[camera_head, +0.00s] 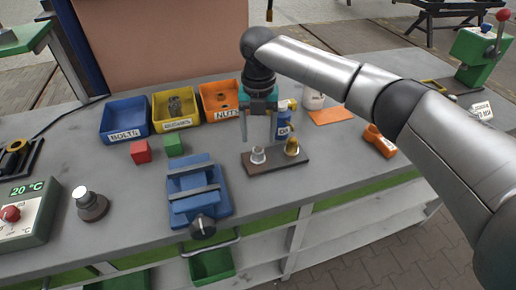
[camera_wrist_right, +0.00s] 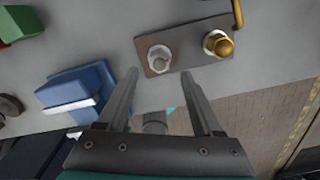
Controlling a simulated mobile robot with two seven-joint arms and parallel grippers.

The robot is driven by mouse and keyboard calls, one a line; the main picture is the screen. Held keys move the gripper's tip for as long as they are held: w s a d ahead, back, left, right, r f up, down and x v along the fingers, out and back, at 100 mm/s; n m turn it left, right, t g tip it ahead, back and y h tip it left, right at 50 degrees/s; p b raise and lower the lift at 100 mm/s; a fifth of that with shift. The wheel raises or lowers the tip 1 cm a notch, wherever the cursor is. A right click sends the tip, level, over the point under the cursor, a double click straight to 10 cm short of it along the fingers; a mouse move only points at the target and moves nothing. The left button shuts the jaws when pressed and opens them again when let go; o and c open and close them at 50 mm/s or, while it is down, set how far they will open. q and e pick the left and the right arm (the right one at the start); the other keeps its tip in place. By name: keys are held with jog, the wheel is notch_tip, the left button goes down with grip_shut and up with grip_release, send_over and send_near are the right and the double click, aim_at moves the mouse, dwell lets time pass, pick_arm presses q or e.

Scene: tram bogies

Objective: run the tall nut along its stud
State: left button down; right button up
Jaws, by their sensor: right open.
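A brown plate (camera_head: 278,164) lies on the grey bench with two studs side by side. A brass-coloured nut (camera_head: 291,148) sits on the right stud and looks the taller one. A silver nut (camera_head: 258,155) sits on the left stud. Both also show in the right wrist view, the silver nut (camera_wrist_right: 159,57) and the brass nut (camera_wrist_right: 217,43). My right gripper (camera_head: 260,138) points down above the silver nut's side of the plate. Its jaws (camera_wrist_right: 160,75) are open with nothing between them, and it appears apart from both nuts. My left gripper is out of view.
A blue vise (camera_head: 197,195) stands left of the plate. A blue bottle (camera_head: 283,122) stands close behind it. The blue bolts bin (camera_head: 125,118), yellow bin (camera_head: 175,108) and orange nuts bin (camera_head: 219,101) line the back. Bench in front of the plate is clear.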

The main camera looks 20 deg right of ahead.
aim_at(258, 149)
notch_tip(258, 149, down, 4)
jog(key=shift+f, duration=0.15)
jog(key=shift+f+b, duration=0.3)
jog(key=shift+f, duration=0.2)
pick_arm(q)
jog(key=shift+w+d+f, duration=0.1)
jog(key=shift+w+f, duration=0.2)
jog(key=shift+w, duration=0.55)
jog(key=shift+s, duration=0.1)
pick_arm(e)
jog(key=shift+c, duration=1.2)
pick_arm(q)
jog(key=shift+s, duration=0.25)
pick_arm(e)
grip_shut()
